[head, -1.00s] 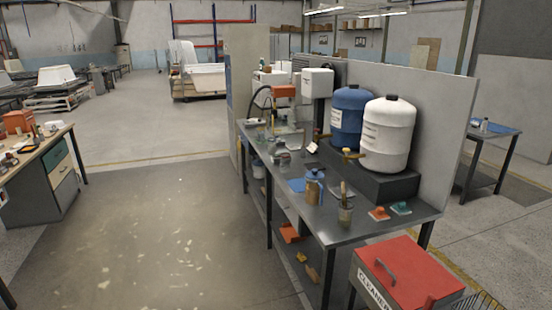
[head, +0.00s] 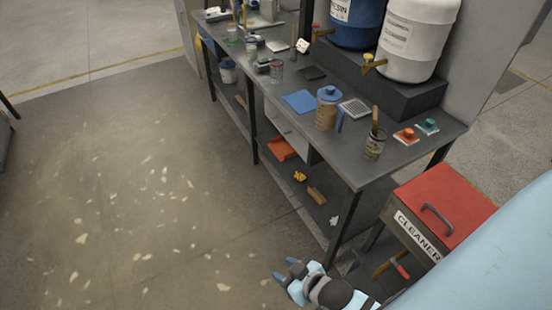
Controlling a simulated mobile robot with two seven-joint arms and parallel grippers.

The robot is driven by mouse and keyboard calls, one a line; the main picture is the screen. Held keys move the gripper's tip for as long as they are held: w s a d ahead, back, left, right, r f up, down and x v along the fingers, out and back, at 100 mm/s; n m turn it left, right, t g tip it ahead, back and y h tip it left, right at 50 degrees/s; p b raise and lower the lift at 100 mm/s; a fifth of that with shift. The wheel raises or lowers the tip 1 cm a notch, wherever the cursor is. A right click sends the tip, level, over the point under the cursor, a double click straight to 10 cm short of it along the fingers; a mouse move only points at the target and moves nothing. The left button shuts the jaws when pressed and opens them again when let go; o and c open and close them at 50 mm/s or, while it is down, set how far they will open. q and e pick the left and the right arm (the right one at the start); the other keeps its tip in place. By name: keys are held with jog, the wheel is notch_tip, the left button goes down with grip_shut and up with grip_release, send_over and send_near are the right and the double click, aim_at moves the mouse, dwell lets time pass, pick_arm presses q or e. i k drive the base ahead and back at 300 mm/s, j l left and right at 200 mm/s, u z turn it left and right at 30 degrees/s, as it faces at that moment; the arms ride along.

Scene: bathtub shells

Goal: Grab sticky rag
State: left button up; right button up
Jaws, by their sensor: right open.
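I cannot tell for sure which thing is the sticky rag. An orange cloth-like item (head: 281,149) lies on the lower shelf of the grey workbench (head: 347,172). A flat blue sheet (head: 299,102) lies on the bench top, and a small pale item (head: 333,221) lies near the front end of the lower shelf. My right gripper (head: 286,269) is at the bottom of the head view, open and empty, with blue fingertips. It is in front of the bench's near end, apart from all these items. My left gripper is not in view.
A red-lidded box (head: 444,208) marked CLEANER stands right of the bench's near end. The floor left of the bench is open, with pale flecks.

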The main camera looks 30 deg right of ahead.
aim_at(299, 177)
jog(key=i+z, duration=0.15)
jog(key=i, duration=0.35)
jog(key=i+j+z, duration=0.1)
jog(key=i, duration=0.45)
jog(key=i+j+z, duration=0.15)
jog(key=i, duration=0.35)
jog(key=i+j+z, duration=0.2)
jog(key=i+z, duration=0.3)
jog(key=i+j+z, duration=0.25)
jog(key=z, duration=0.2)
jog(key=i+j+z, duration=0.25)
jog(key=j+z, duration=0.25)
jog(key=i+j+z, duration=0.2)
jog(key=j+z, duration=0.3)
jog(key=i+j+z, duration=0.1)
jog(key=j+z, duration=0.2)
jog(key=j, duration=0.45)
